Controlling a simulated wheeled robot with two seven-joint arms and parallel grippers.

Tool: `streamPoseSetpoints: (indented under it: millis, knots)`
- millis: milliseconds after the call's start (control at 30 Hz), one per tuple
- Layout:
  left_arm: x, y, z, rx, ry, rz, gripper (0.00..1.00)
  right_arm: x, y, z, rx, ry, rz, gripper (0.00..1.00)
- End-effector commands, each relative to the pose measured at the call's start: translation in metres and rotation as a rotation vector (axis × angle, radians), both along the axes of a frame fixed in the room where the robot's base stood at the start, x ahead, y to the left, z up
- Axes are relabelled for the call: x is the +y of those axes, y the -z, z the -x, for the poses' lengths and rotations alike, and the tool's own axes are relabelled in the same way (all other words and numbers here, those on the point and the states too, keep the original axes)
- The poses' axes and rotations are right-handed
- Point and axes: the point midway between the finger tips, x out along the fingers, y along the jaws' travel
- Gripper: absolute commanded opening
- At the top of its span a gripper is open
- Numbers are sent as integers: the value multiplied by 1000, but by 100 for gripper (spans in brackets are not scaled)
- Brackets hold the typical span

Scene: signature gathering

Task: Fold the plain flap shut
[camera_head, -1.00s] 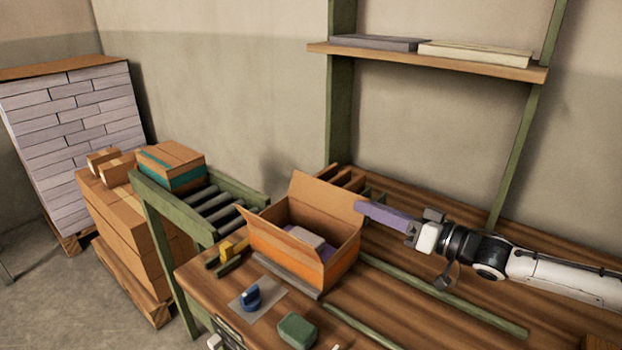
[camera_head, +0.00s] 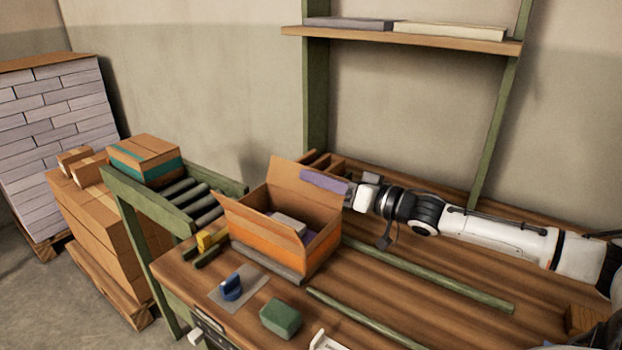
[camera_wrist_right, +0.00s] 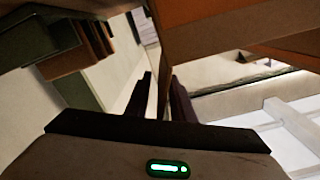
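An open cardboard box (camera_head: 275,240) with an orange band stands on the wooden table, with grey and purple contents. Its tall plain brown back flap (camera_head: 292,178) stands up. My right gripper (camera_head: 322,182) reaches in from the right. Its long purple fingers lie across the back flap's right part; contact cannot be told. In the right wrist view the two dark fingers (camera_wrist_right: 161,98) are apart, with brown cardboard (camera_wrist_right: 235,30) beyond them. My left gripper is not in view.
A roller conveyor (camera_head: 190,200) carrying a taped carton (camera_head: 145,160) stands left of the table. A blue-handled item (camera_head: 231,287), a green block (camera_head: 281,319) and green rails (camera_head: 430,275) lie on the table. A shelf (camera_head: 400,38) hangs above. The table right of the box is mostly clear.

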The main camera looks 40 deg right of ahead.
Motion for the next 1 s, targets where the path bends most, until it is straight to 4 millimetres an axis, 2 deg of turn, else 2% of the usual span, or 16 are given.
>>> streamPoseSetpoints:
  millis: [300, 667, 800, 1000]
  knots:
    - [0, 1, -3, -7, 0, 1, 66, 5, -1, -16, -2, 0, 0, 22]
    - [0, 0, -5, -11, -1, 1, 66, 6, 0, -18, 0, 0, 0, 22]
    - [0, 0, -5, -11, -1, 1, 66, 6, 0, -18, 0, 0, 0, 0]
    - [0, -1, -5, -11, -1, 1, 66, 6, -1, -18, -1, -1, 1, 0]
